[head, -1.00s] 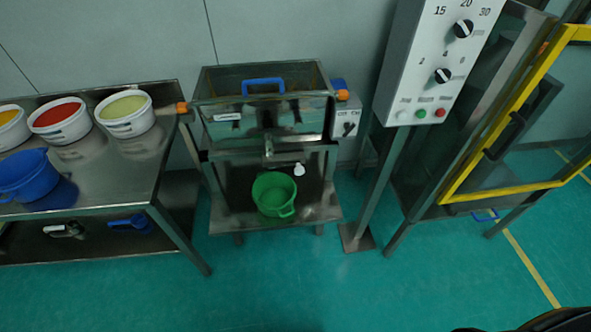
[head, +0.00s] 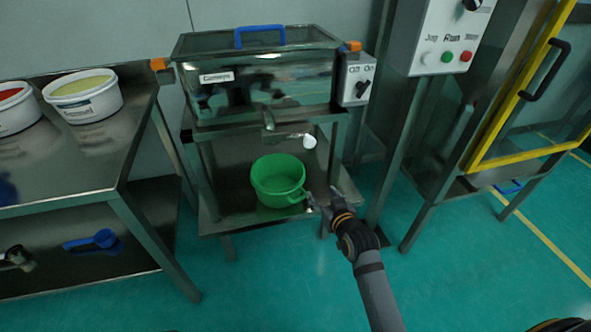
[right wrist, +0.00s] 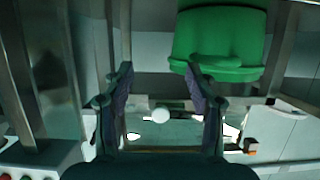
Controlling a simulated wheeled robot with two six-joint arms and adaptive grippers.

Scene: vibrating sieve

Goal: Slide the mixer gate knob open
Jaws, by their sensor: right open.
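The mixer is a steel box (head: 255,85) with a blue-handled lid on a steel frame in the head view. A small white knob (head: 309,141) sits at the end of a short rod under its front, right of the outlet spout (head: 268,120). My right gripper (head: 322,198) is open and empty, below the knob and beside the green bucket (head: 277,180). In the right wrist view a white round knob (right wrist: 160,115) shows between the open fingers of the gripper (right wrist: 160,72), apart from them. The left gripper is in no view.
The green bucket stands on the lower shelf, its handle close to my right gripper. A switch box (head: 357,80) is on the mixer's right side. A table (head: 75,175) with white tubs is at left. A control panel (head: 440,40) and yellow-framed door stand at right.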

